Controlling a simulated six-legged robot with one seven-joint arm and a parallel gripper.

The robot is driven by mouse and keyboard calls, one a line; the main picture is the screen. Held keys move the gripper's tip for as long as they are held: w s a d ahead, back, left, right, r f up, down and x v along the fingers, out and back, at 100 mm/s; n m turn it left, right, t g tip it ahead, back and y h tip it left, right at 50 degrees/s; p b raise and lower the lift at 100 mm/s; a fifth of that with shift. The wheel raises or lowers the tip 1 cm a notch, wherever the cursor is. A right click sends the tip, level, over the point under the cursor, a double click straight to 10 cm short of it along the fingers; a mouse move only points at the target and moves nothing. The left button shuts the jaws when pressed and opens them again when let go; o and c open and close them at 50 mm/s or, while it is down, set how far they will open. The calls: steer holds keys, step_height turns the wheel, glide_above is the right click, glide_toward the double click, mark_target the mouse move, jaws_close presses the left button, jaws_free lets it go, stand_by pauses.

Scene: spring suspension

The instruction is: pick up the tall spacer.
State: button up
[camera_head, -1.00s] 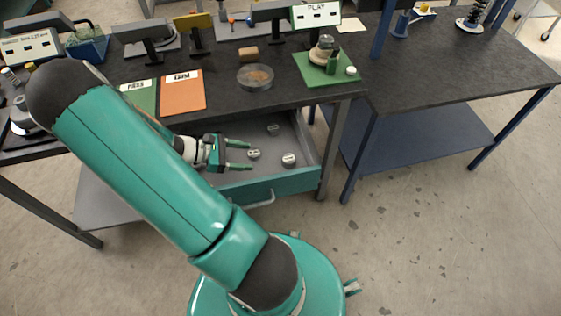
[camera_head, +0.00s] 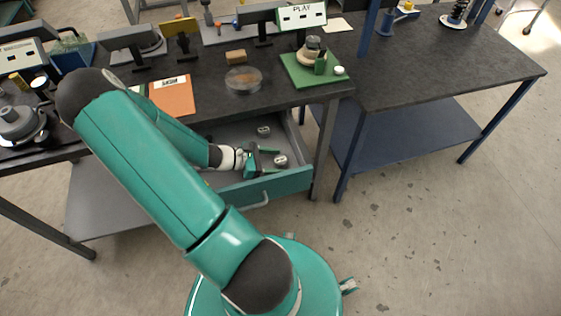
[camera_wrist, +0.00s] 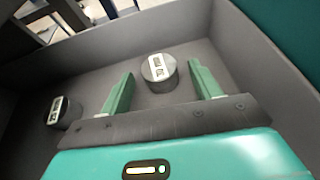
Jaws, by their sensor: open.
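Small grey cylindrical spacers with pale marked tops stand in the open drawer (camera_head: 292,182). One spacer (camera_head: 281,160) is at the fingertips of my gripper (camera_head: 271,161). In the wrist view a spacer (camera_wrist: 158,67) shows between and just beyond the two green fingertips (camera_wrist: 161,74), with gaps on both sides. My gripper is open and empty. A second spacer (camera_head: 263,130) stands further back in the drawer; in the wrist view another spacer (camera_wrist: 57,112) is at the left, outside the fingers. I cannot tell from these frames which spacer is the tall one.
The drawer's grey walls (camera_wrist: 85,48) enclose the gripper closely. The dark bench top (camera_head: 215,98) overhangs the back of the drawer and carries an orange card (camera_head: 172,97), a round dish (camera_head: 243,80) and a green board (camera_head: 300,77). A blue-framed table (camera_head: 430,68) stands at right.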

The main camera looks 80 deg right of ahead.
steer(key=shift+s+d+f, duration=0.15)
steer(key=shift+s, duration=0.2)
steer(key=c, duration=1.1)
steer(key=shift+c, duration=0.2)
